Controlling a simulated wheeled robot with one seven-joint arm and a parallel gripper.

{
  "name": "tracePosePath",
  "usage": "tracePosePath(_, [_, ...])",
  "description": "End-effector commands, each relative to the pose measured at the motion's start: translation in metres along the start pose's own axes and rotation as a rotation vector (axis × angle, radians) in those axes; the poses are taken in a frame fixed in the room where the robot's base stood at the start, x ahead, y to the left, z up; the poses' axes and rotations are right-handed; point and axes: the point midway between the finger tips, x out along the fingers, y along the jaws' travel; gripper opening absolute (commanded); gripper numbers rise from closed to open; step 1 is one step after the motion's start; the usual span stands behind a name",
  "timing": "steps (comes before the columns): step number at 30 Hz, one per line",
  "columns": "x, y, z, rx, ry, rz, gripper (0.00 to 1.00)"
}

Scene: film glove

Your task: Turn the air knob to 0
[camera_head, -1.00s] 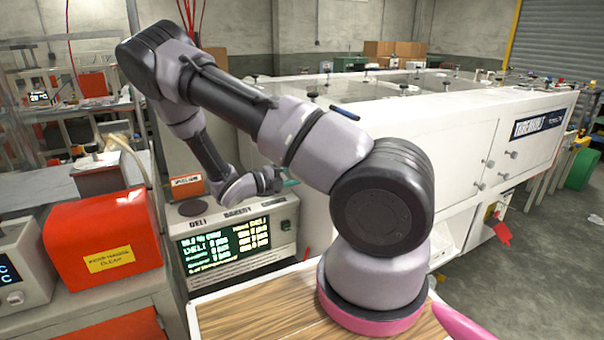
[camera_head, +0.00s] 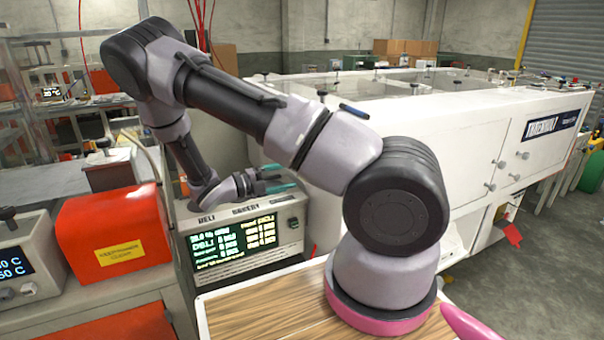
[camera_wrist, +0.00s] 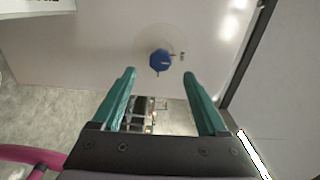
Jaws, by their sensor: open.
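A round blue knob (camera_wrist: 160,62) sits on a pale, flat panel (camera_wrist: 95,45) in the wrist view, with a faint ring marked around it and a small stub beside it. I cannot read any scale numbers, so its setting is unclear. My gripper (camera_wrist: 158,75) is open, with its two teal fingers on either side below the knob; the knob shows just past the fingertips and is not touched. In the head view my gripper (camera_head: 284,180) reaches right above a display box, towards the white machine (camera_head: 480,140). The knob is hidden in the head view.
The display box (camera_head: 245,235) with lit green and yellow text stands under my gripper. A red box (camera_head: 112,235) with a yellow label and a grey temperature unit (camera_head: 20,258) stand to its left. A dark frame edge (camera_wrist: 243,60) runs right of the knob.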

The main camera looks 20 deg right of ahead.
Motion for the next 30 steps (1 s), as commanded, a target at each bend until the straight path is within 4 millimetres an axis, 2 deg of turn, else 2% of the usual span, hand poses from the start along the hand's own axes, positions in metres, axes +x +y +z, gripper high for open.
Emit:
tracePosePath(3, [-0.018, 0.000, 0.001, 0.001, -0.003, 0.000, 0.76])
tracePosePath(7, [-0.027, 0.000, 0.000, -0.001, -0.001, 0.000, 0.76])
tracePosePath(23, [-0.028, -0.001, -0.001, 0.011, 0.008, 0.010, 0.76])
tracePosePath(26, [-0.025, -0.009, -0.005, 0.082, 0.048, 0.063, 0.76])
tracePosePath(30, [-0.018, -0.031, -0.021, 0.309, 0.192, 0.211, 0.76])
